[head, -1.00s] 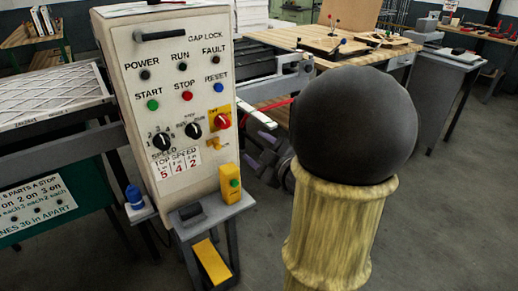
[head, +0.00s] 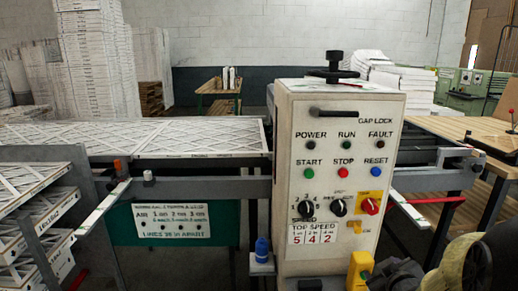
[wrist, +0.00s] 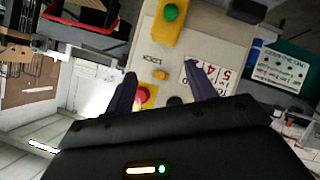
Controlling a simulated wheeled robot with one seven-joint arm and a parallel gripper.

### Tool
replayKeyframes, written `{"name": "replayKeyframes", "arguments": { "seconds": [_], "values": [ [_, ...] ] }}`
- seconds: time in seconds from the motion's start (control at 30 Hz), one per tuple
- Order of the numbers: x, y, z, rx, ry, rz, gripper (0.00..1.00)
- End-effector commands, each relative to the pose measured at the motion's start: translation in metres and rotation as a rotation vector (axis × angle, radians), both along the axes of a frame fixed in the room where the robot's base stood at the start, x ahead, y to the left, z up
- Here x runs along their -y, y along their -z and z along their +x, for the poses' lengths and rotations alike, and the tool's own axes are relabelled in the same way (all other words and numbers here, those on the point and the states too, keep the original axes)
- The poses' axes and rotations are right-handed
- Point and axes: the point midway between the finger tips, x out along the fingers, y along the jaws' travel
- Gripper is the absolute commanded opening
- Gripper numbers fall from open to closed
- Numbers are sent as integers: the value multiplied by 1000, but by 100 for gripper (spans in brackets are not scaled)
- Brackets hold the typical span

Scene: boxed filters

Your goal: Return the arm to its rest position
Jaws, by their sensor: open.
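My gripper (wrist: 160,68) shows in the wrist view with two dark fingers spread apart and nothing between them. Beyond the fingers is the white control panel, seen rotated, with its red knob (wrist: 146,94) and green button (wrist: 171,12). In the head view, part of my arm (head: 470,265), dark and yellowish, shows at the lower right corner. My fingers are not visible in the head view. I cannot tell how far the fingers are from the panel.
The control panel (head: 338,180) stands right of centre, close to my arm in the picture. A conveyor with white lattice filters (head: 150,137) runs left. Stacked filters (head: 35,215) stand at lower left. A wooden bench (head: 470,130) is at right.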

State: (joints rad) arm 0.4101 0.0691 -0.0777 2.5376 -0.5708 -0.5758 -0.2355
Motion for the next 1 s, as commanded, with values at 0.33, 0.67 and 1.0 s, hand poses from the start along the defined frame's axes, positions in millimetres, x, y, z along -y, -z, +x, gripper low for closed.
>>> {"name": "replayKeyframes", "arguments": {
  "seconds": [0.33,0.67,1.0],
  "values": [
    [-78,62,-48,-429,197,252,56],
    [-138,85,-107,-732,307,387,56],
    [-145,38,-116,-776,326,405,56]
  ]
}}
